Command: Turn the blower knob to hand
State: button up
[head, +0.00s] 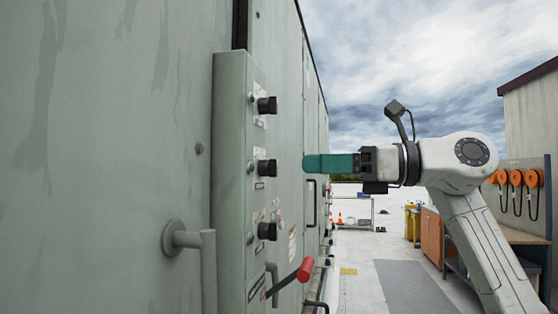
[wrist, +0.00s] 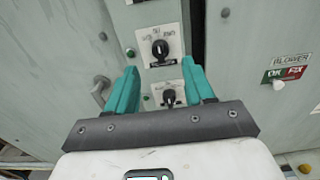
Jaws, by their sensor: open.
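A grey-green control box on the wall (head: 232,150) carries three black knobs in a column: a top knob (head: 267,105), a middle knob (head: 266,168) and a low knob (head: 267,231). Their labels are too small to read in the head view, so I cannot tell which is the blower knob. My gripper (head: 310,163) is open and empty, level with the middle knob and apart from the box. In the wrist view, one knob (wrist: 160,48) shows on a white plate beyond my open fingers (wrist: 160,72). Another knob (wrist: 170,97) shows lower between them.
A red-handled lever (head: 305,270) sticks out below the knobs. A grey door handle (head: 205,255) stands left of the box. A BLOWER sign (wrist: 291,60) with an OK/FIX plate is on the panel at right in the wrist view. The walkway (head: 385,280) is open.

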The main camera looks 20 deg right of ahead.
aim_at(269, 168)
jog(key=p+x, duration=0.1)
jog(key=x, duration=0.6)
grip_shut()
dwell(0.4)
